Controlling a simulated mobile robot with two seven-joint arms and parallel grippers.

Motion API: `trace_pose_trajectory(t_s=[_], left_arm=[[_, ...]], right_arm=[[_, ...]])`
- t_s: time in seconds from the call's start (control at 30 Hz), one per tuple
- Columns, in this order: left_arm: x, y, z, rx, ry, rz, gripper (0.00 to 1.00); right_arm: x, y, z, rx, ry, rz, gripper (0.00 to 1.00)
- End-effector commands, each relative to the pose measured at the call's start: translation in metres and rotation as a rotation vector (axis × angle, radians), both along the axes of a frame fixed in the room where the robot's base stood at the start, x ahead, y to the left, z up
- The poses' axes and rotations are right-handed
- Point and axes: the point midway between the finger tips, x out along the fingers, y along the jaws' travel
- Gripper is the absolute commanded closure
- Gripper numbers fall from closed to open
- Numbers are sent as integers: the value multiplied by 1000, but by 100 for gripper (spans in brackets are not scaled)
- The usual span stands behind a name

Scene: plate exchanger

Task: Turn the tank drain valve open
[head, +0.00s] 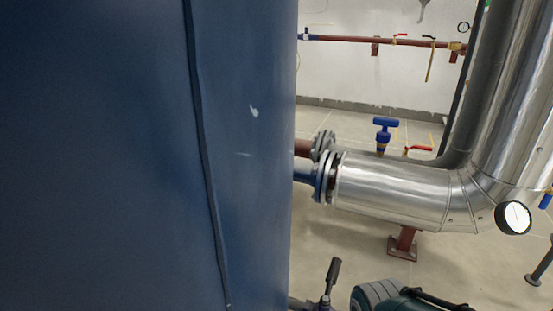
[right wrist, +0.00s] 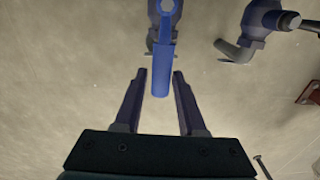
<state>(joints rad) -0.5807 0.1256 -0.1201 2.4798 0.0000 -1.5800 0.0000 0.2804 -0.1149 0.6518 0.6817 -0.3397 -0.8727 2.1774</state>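A blue lever handle (right wrist: 162,72) on a valve shows at the top centre of the right wrist view. It points down the picture, from a round pivot at the top edge towards my right gripper (right wrist: 159,76). My right gripper is open, with one dark finger on each side of the handle's free end. Gaps show between the handle and both fingers. I take this handle for the tank drain valve, but no label shows.
A large blue tank-like wall (head: 100,150) fills the left of the head view. A silver insulated pipe (head: 395,190) with a gauge (head: 513,217) stands right. A black-handled lever (head: 332,275) is at the bottom. Another blue valve (right wrist: 262,22) is at the wrist view's top right.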

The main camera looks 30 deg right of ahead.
Motion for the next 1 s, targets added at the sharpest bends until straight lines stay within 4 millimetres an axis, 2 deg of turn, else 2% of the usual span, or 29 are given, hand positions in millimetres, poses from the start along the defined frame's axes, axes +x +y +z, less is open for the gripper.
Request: trace_pose_trajectory(t_s=[0.03, 0.17, 0.47, 0.57, 0.8, 1.0], left_arm=[[0, 0, 0, 0, 0, 0, 50], [0, 0, 0, 0, 0, 0, 50], [0, 0, 4, -2, -1, 2, 50], [0, -1, 15, -4, 0, 3, 50], [0, -3, 59, -10, -1, 7, 50], [0, -3, 84, -10, -1, 7, 50]], right_arm=[[0, 0, 0, 0, 0, 0, 53], [1, 0, 0, -1, -1, 1, 39], [1, -1, 4, -1, -2, 2, 39], [1, -1, 16, -1, -2, 2, 39], [1, 0, 63, -2, -2, 2, 39], [1, 0, 92, -1, -2, 1, 39]])
